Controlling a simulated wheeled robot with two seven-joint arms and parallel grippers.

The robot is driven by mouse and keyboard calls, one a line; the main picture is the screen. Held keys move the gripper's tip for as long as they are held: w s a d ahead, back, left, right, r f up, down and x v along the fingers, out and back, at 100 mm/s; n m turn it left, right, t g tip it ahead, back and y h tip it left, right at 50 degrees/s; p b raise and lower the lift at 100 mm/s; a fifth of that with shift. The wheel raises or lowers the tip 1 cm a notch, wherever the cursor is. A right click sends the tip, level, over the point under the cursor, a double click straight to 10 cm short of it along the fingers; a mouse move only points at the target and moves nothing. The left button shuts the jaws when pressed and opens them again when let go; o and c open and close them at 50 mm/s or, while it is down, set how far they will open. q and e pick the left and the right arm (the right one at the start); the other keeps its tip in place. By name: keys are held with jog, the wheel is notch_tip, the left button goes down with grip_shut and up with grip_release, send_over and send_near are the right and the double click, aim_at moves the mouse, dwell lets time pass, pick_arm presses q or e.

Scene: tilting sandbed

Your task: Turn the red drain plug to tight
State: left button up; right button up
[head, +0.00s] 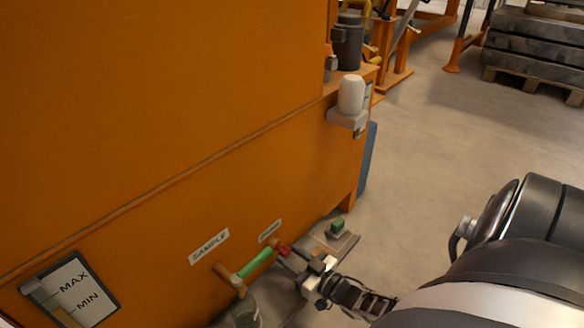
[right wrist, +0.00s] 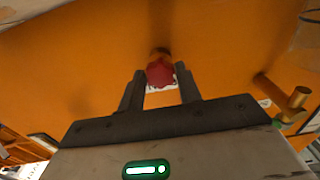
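The red drain plug (head: 284,250) sits low on the orange tank wall, just right of the green-handled sample tap (head: 256,264). In the right wrist view the red plug (right wrist: 160,73) lies between the tips of my right gripper's two dark fingers (right wrist: 160,80). The fingers appear to touch it on both sides, with no clear gap. In the head view the right gripper (head: 290,258) reaches the plug from the lower right and partly hides it. I cannot read the plug's turn. My left gripper is not in view.
A SAMPLE label (head: 209,246) is above the tap, and a clear jar (head: 246,312) stands below it. A MAX/MIN gauge (head: 75,292) is at lower left. A white cup-like item (head: 351,95) sits on a bracket.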

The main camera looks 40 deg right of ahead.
jog(key=shift+m, duration=0.3)
jog(key=shift+c, duration=0.3)
jog(key=m, duration=0.3)
jog(key=shift+m, duration=0.3)
jog(key=m, duration=0.4)
jog(key=shift+s+a+m, duration=0.1)
jog(key=shift+m, duration=0.2)
jog(key=m, duration=0.4)
jog(key=shift+m, duration=2.7)
jog(key=o, duration=1)
jog(key=shift+r, duration=0.1)
